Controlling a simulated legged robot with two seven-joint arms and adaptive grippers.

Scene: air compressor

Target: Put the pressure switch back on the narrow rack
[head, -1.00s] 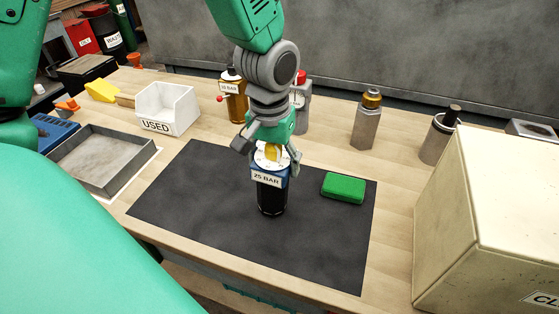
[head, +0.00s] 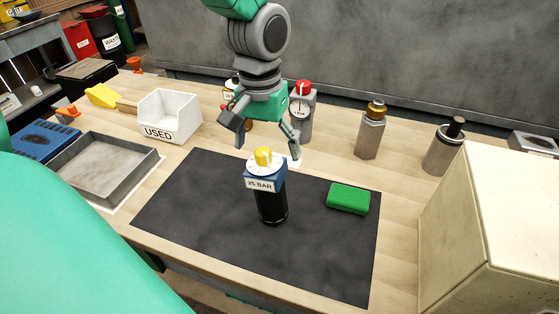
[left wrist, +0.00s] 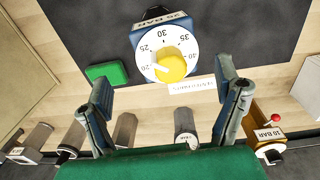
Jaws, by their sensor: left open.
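A unit labelled 25 BAR (head: 266,186), which looks like the pressure switch, stands upright on the dark mat (head: 190,215). It has a black body, a blue head, a white dial and a yellow knob. The left wrist view shows its numbered dial (left wrist: 150,48) beyond the fingers. My left gripper (head: 268,149) is open and empty, above and slightly behind the unit, apart from it. Its two spread fingers also show in the left wrist view (left wrist: 166,98). My right gripper is not in view. I cannot make out a narrow rack for certain.
A green block (head: 348,198) lies on the mat. Behind stand a red-capped gauge unit (head: 302,112), a brass-topped cylinder (head: 371,135) and a black-topped cylinder (head: 442,150). A USED bin (head: 170,116) and grey tray (head: 75,190) sit left; a pale box (head: 500,225) sits right.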

